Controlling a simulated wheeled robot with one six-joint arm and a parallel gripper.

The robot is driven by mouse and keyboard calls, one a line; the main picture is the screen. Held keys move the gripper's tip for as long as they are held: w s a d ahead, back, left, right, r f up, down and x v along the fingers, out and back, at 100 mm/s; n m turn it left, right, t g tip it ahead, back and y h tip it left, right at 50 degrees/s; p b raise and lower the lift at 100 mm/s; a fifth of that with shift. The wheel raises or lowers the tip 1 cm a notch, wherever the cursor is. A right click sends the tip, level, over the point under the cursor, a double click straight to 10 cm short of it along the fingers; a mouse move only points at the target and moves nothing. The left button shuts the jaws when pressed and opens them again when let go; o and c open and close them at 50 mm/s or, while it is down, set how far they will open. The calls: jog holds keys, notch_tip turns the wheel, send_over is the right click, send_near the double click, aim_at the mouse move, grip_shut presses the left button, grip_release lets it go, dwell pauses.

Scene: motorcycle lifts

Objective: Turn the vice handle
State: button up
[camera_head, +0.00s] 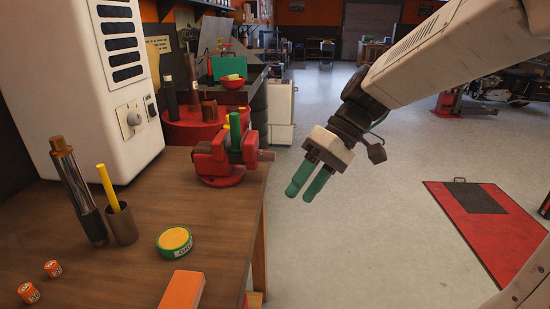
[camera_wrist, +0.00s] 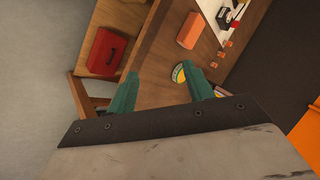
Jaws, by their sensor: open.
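The red vice (camera_head: 222,163) stands at the far right corner of the wooden workbench in the head view. A green cylindrical object (camera_head: 235,130) stands upright at its jaws. A short grey-brown end (camera_head: 266,156) sticks out on the vice's right side; I cannot tell whether this is the handle. My gripper (camera_head: 306,192) with green fingers is open and empty, in the air right of the vice and beyond the bench edge, apart from it. In the wrist view my gripper (camera_wrist: 164,88) points toward the bench, and the vice is not recognisable there.
On the bench (camera_head: 140,215) are a metal cup (camera_head: 120,225) with a yellow stick, a green-yellow tin (camera_head: 174,241), an orange block (camera_head: 183,290) and small orange cans. A white machine (camera_head: 85,90) stands behind. Open floor (camera_head: 370,230) lies right of the bench.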

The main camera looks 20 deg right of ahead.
jog(key=w+f+n+y, duration=0.2)
jog(key=w+y, duration=0.2)
jog(key=w, duration=0.6)
jog(key=n+t+y, duration=0.1)
jog(key=t+y, duration=0.4)
jog(key=t, duration=0.3)
send_near(267, 157)
jog(key=w, duration=0.1)
jog(key=x, duration=0.7)
jog(key=shift+w+a+f, duration=0.1)
jog(key=shift+w+f, duration=0.2)
jog(key=shift+f, duration=0.05)
jog(key=c, duration=1)
